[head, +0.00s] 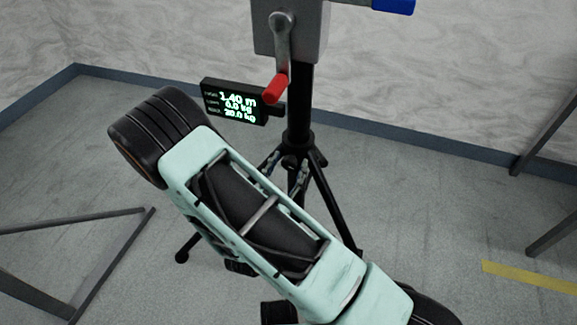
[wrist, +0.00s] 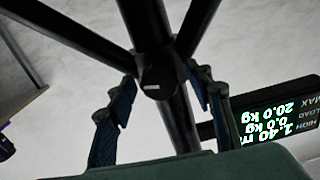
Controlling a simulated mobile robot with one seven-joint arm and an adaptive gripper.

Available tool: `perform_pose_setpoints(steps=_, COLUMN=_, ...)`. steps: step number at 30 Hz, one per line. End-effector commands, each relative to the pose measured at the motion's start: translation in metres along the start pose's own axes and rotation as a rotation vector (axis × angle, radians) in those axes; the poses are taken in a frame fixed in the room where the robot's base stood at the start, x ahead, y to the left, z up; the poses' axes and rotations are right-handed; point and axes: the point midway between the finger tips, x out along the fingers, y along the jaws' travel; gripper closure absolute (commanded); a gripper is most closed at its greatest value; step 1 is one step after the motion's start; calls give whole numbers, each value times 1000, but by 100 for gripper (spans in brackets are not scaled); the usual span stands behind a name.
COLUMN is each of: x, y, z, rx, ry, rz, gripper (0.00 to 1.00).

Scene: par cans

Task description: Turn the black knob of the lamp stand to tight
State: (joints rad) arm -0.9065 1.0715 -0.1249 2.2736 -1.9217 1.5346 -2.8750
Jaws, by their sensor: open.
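The lamp stand (head: 299,105) is a black upright pole on a spread tripod. Its black knob (wrist: 158,82), with a short white mark on its face, shows in the middle of the wrist view, where the tripod legs meet the pole. My gripper (wrist: 166,84) is open. Its two blue-padded fingers stand to the left and right of the knob, with gaps between them and it. I cannot tell how deep the knob sits between the fingertips. In the head view my arm hides most of the gripper and the lower stand.
A grey winch box (head: 291,35) with a red-handled crank (head: 275,89) sits on the pole above. A display (head: 235,102) reads 1.40 m, 0.0 kg and 20.0 kg. Dark metal frames (head: 75,221) stand at left and right. A yellow strip (head: 530,277) marks the floor.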

Motion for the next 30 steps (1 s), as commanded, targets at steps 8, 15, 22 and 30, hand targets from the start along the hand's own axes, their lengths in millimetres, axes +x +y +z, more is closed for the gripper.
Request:
perform_pose_setpoints(steps=8, x=1, y=0, z=0, rx=0, ry=0, rz=0, gripper=53)
perform_pose_setpoints(steps=15, x=1, y=0, z=0, rx=1, ry=1, rz=0, gripper=79)
perform_pose_setpoints(steps=22, x=1, y=0, z=0, rx=2, ry=1, rz=0, gripper=95)
perform_pose_setpoints(steps=30, x=1, y=0, z=-2, rx=58, ry=1, rz=-1, gripper=95)
